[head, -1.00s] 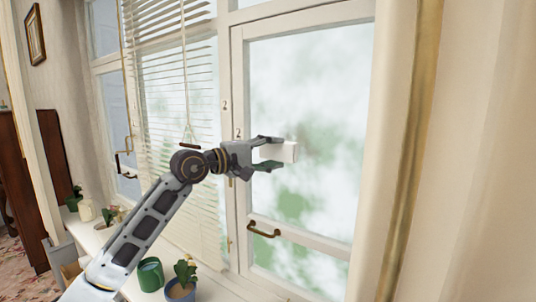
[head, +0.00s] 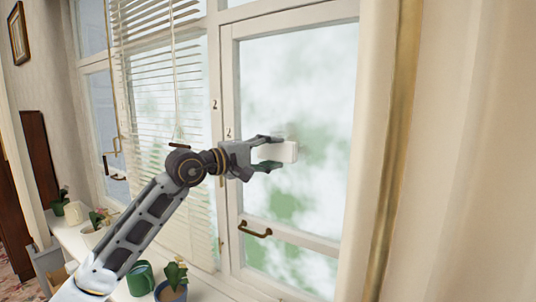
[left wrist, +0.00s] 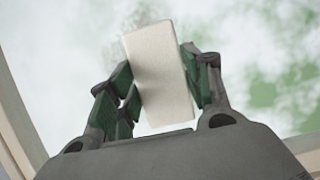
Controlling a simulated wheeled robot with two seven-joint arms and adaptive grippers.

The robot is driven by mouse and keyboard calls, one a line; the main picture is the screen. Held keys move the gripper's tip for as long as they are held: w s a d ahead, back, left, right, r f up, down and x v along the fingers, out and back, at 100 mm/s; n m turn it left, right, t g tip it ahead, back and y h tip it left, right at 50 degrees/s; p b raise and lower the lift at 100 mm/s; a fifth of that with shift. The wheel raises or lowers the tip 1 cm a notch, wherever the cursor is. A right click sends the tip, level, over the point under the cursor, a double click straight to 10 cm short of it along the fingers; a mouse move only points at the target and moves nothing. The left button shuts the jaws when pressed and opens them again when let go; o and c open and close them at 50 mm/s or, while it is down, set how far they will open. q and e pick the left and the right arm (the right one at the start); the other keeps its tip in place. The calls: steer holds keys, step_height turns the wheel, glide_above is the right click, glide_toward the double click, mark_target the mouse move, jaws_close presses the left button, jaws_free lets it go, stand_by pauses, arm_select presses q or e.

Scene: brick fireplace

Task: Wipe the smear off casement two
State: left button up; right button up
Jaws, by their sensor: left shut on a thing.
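My left gripper (head: 268,153) is shut on a white block-shaped pad (head: 277,152), in front of the glass of the right-hand casement (head: 229,190). A small "2" is marked on this casement's left stile. In the left wrist view, the pad (left wrist: 160,75) stands between the fingers of the gripper (left wrist: 158,95), slightly tilted, with glass behind it. I cannot tell whether it touches the pane. A faint greyish smudge (head: 291,129) shows just above the pad; the blurred white and green glass makes its edges unclear. My right gripper is not in view.
A brass handle (head: 255,230) projects from the casement's lower rail. A blind (head: 150,70) with a hanging cord covers the window to the left. A curtain (head: 460,150) hangs at right.

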mark_target(291, 154)
arm_select(q)
steer(key=shift+s+d, duration=0.4)
steer(key=shift+d, duration=0.3)
steer(key=shift+s+d+b, duration=0.3)
steer(key=shift+d+b, duration=0.1)
steer(key=shift+d, duration=0.1)
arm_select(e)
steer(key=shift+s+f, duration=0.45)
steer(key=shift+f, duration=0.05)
arm_select(q)
steer(key=shift+s+d, duration=0.1)
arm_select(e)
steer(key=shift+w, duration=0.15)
arm_select(q)
steer(key=shift+s+d, duration=0.1)
steer(key=shift+d, duration=0.05)
steer(key=shift+s+d+b, duration=0.5)
steer(key=shift+d+b, duration=0.05)
steer(key=shift+d, duration=0.2)
steer(key=shift+s+d, duration=0.3)
steer(key=shift+d, duration=0.1)
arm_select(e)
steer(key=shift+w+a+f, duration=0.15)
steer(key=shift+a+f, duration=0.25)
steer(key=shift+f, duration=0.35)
